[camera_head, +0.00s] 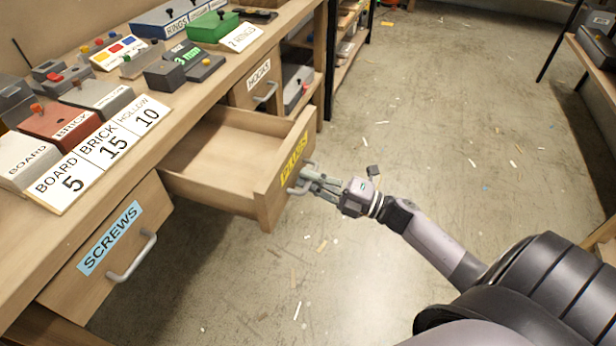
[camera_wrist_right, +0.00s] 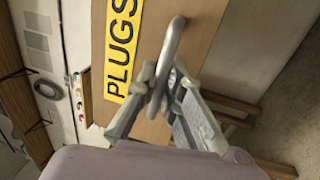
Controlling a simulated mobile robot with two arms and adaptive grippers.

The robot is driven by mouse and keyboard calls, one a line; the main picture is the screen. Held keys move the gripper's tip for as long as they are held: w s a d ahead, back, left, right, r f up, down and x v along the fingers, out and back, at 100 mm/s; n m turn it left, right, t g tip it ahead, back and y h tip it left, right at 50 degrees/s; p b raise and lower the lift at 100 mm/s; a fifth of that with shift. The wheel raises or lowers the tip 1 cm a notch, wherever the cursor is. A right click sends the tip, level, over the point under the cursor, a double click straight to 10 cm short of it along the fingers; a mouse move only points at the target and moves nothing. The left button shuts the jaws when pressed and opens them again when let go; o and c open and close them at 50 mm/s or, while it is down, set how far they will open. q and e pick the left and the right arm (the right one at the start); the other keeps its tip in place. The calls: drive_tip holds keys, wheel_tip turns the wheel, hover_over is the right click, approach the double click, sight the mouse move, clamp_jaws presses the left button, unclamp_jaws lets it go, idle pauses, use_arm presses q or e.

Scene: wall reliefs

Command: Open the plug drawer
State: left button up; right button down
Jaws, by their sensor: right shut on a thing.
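The plugs drawer (camera_head: 226,165) is pulled well out from under the workbench, and its inside looks empty. Its front carries a yellow PLUGS label (camera_head: 294,160), which also shows in the right wrist view (camera_wrist_right: 122,45). My right gripper (camera_head: 308,183) is shut on the drawer's grey metal handle (camera_head: 299,180). In the right wrist view the fingers (camera_wrist_right: 158,92) close around the handle bar (camera_wrist_right: 172,45). My left gripper is not in view.
The shut SCREWS drawer (camera_head: 108,252) and HOOKS drawer (camera_head: 256,84) are on either side. The workbench top (camera_head: 180,113) holds sample blocks, boxes and number cards. The floor (camera_head: 430,120) is open, with scattered small scraps. A shelf (camera_head: 350,50) stands behind.

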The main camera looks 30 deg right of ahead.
drive_tip(key=c, duration=1.7)
unclamp_jaws()
drive_tip(key=v, duration=1.2)
drive_tip(key=shift+f, duration=0.1)
